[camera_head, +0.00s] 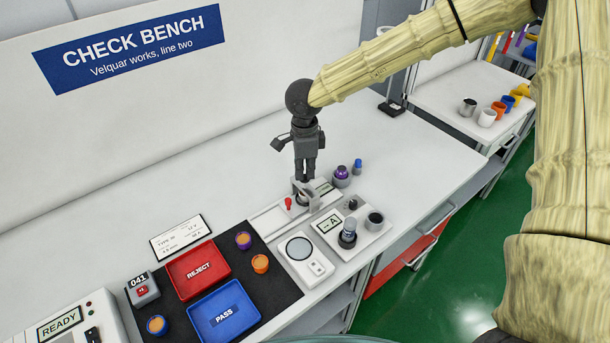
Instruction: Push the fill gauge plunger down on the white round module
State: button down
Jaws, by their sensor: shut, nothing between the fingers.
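My gripper (306,178) is dark grey, points straight down and is shut with nothing in it. Its fingertips are just above or at a small fixture (314,197) with a grey bracket and a red-knobbed lever (288,202), on a pale rail on the bench. A small round part sits in this fixture, mostly hidden by the fingers and bracket. I cannot make out the plunger or the module clearly, nor whether the fingertips touch anything.
In front stand a white scale with a round plate (300,248) and a display unit (330,225) with a dark-based cylinder (348,233). A purple-topped part (341,176) stands right of my gripper. Red (197,270) and blue (224,314) trays lie left.

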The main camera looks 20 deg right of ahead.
aim_at(305, 177)
jog(key=shift+f, duration=0.45)
dwell(0.6)
jog(key=shift+r, duration=0.1)
jog(key=shift+r+p, duration=3.95)
jog(key=shift+p, duration=0.25)
